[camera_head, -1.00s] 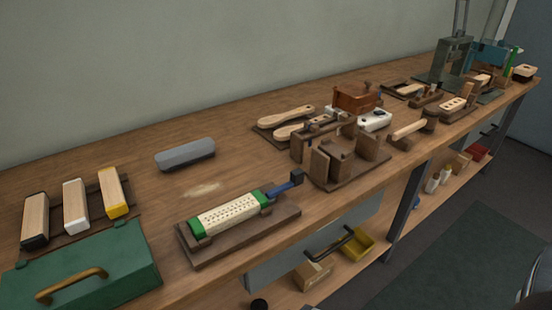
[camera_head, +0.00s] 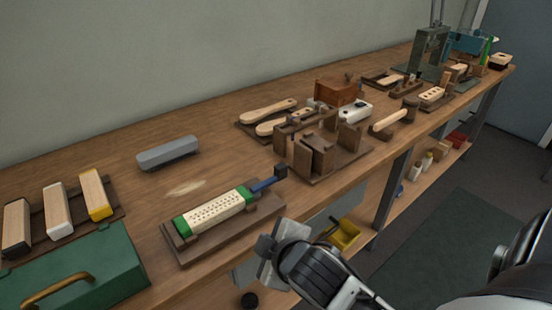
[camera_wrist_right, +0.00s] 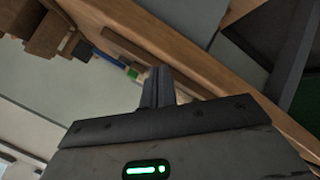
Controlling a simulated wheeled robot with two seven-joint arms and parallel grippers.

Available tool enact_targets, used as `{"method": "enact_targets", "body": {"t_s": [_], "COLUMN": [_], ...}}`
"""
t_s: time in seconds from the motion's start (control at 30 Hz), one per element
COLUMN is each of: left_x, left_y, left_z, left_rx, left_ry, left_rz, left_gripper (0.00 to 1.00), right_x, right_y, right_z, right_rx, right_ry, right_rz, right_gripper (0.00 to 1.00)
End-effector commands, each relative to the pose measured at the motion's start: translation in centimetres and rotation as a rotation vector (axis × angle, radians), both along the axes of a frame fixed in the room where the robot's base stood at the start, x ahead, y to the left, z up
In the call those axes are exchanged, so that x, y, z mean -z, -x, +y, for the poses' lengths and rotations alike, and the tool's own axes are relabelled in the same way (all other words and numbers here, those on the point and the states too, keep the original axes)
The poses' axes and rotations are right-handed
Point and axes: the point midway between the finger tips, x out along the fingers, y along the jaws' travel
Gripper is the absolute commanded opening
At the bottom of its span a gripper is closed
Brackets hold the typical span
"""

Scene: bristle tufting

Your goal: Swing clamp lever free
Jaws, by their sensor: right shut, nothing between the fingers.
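The clamp lever (camera_head: 266,184) is a blue bar with a dark square knob (camera_head: 281,171) at its end. It sticks out at the right end of a perforated white block with green ends (camera_head: 217,212), held on a brown wooden fixture (camera_head: 200,250). In the right wrist view the blue lever (camera_wrist_right: 107,55) shows beyond the fingers, near a green end piece (camera_wrist_right: 132,73). My right gripper (camera_head: 268,248) is in front of the bench edge, below and apart from the lever. Its fingers (camera_wrist_right: 158,88) are shut and empty. My left gripper is out of view.
A wooden upright fixture (camera_head: 318,158) stands right of the lever. A green toolbox (camera_head: 110,270) and several wooden blocks (camera_head: 57,212) are at the left. A grey rounded bar (camera_head: 167,152) lies behind. Bench top between them is clear.

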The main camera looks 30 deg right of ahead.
Motion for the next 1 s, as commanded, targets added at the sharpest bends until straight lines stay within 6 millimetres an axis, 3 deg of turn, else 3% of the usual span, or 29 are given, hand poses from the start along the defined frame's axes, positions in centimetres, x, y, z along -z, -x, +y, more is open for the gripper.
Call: {"method": "enact_targets", "body": {"t_s": [0.03, 0.17, 0.37, 0.47, 0.5, 0.57, 0.63, 0.67, 0.77, 0.87, 0.9, 1.0], "left_x": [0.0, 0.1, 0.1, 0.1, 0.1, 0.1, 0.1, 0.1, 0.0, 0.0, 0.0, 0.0], "left_y": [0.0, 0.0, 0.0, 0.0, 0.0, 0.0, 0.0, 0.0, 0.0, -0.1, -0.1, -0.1], "left_z": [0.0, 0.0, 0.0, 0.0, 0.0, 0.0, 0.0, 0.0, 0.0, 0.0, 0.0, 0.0], "left_rx": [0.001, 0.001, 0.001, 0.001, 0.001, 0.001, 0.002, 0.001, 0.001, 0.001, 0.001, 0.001], "left_ry": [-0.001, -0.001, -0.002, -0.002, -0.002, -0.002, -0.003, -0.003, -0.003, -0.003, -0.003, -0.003], "left_rz": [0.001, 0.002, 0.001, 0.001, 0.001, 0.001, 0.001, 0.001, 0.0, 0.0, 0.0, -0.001], "left_gripper": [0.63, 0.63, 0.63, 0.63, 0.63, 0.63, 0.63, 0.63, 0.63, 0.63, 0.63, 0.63], "right_x": [-1.7, -6.3, -14.4, -18.7, -20.1, -21.2, -20.7, -20.0, -16.3, -13.0, -12.2, -11.8], "right_y": [-1.9, -6.2, -11.2, -12.7, -13.0, -13.1, -13.2, -13.3, -14.6, -16.6, -17.3, -18.3], "right_z": [0.0, 0.6, 4.0, 7.6, 9.4, 12.0, 14.3, 14.8, 13.3, 7.6, 4.6, -3.1], "right_rx": [-0.058, -0.213, -0.46, -0.6, -0.657, -0.737, -0.818, 0.824, 0.613, 0.505, 0.488, 0.487], "right_ry": [0.097, 0.391, 0.98, 1.438, 1.672, 2.062, 2.532, -2.645, -2.094, -1.56, -1.369, -0.975], "right_rz": [-0.078, -0.291, -0.663, -0.902, -1.009, -1.172, -1.345, 1.368, 1.007, 0.749, 0.678, 0.57], "right_gripper": [0.0, 0.0, 0.0, 0.0, 0.0, 0.0, 0.0, 0.0, 0.0, 0.0, 0.0, 0.0]}}
